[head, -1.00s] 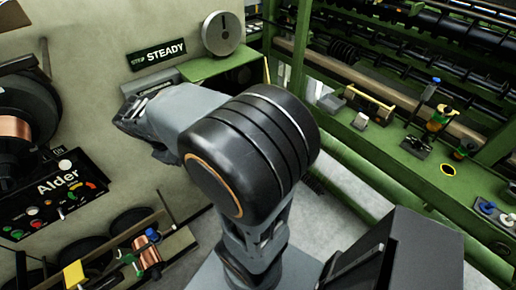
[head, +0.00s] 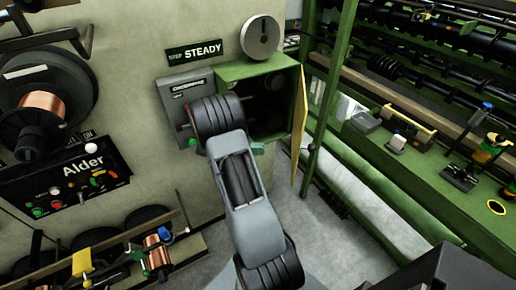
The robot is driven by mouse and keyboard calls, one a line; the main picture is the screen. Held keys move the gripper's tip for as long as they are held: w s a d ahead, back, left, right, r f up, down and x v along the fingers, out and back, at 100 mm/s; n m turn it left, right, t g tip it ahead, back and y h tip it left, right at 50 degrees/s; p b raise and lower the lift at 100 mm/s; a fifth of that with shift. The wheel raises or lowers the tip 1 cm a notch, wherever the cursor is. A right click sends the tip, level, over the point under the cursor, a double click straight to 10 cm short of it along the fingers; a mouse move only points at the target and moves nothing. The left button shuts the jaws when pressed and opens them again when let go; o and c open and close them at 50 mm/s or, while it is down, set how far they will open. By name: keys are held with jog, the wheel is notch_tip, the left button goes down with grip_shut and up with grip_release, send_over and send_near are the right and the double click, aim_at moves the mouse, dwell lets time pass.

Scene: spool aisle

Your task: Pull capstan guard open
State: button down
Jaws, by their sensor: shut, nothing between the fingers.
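The capstan guard (head: 301,128) appears as a hinged door with a pale yellow face and a green edge. It stands swung out from the right side of a green housing (head: 240,70) on the wall. The housing's dark inside shows at its open front. My arm reaches up from the bottom right and covers the housing's lower left.
A grey control box (head: 187,90) with a green button is left of the housing, below the STEADY sign (head: 195,52). The Alder panel (head: 75,172) and a copper spool (head: 42,107) are at left. A green machine bench (head: 400,165) lines the right; grey floor lies between.

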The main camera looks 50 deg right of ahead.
jog(key=p+x, duration=0.2)
jog(key=x, duration=0.8)
jog(key=shift+s, duration=0.25)
jog(key=shift+d, duration=0.15)
